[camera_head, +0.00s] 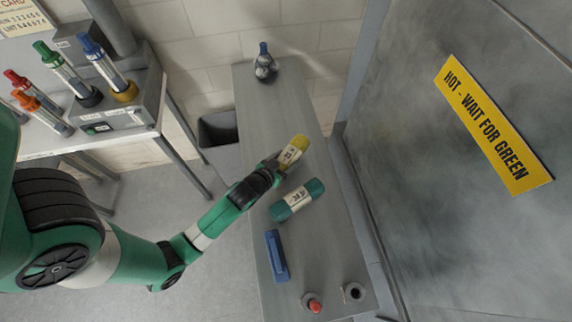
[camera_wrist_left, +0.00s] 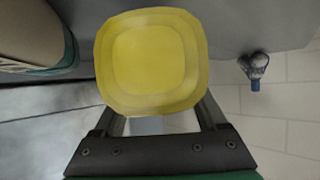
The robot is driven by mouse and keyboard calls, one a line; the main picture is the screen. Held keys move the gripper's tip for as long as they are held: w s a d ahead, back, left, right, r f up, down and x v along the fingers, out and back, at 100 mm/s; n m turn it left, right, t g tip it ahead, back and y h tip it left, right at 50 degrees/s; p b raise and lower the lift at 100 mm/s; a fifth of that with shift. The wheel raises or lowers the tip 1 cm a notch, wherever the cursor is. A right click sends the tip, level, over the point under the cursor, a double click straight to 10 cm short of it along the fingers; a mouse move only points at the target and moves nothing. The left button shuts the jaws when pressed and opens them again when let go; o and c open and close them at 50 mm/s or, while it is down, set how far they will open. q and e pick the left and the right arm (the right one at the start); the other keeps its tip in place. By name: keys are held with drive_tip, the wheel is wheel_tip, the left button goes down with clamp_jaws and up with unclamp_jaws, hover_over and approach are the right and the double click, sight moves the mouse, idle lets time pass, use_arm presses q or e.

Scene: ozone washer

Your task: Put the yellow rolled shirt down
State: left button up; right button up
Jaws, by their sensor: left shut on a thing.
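The yellow rolled shirt (camera_head: 294,151) has a pale printed band and is held by my left gripper (camera_head: 276,166) over the grey bench. In the left wrist view, the yellow roll's end (camera_wrist_left: 152,62) fills the space between the fingers of my left gripper (camera_wrist_left: 155,110). The gripper is shut on it. Whether the roll touches the bench cannot be told. My right gripper is not in view.
A teal roll (camera_head: 297,200) lies on the bench (camera_head: 262,120) just below the yellow one. A blue block (camera_head: 276,256), red-topped item (camera_head: 313,303) and dark cup (camera_head: 354,292) are nearer. A blue-necked bottle (camera_head: 265,64) stands at the far end.

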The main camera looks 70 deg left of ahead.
use_arm(q)
drive_tip(key=shift+w+a+f+b, duration=0.15)
drive_tip(key=shift+f+b, duration=0.2)
drive_tip(key=shift+f, duration=0.55)
drive_tip(key=shift+s+a+f+b, duration=0.1)
drive_tip(key=shift+f+b, duration=0.25)
drive_tip(key=shift+f, duration=0.55)
drive_tip(key=shift+f, duration=0.15)
drive_tip(key=o, duration=1.5)
drive_tip(key=shift+r, duration=0.2)
drive_tip(key=shift+s+d+r, duration=0.15)
drive_tip(key=shift+s, duration=0.05)
drive_tip(key=p+v, duration=0.1)
drive_tip(key=v, duration=1)
drive_tip(key=shift+s+p, duration=0.15)
drive_tip(key=shift+p, duration=0.25)
drive_tip(key=shift+d, duration=0.15)
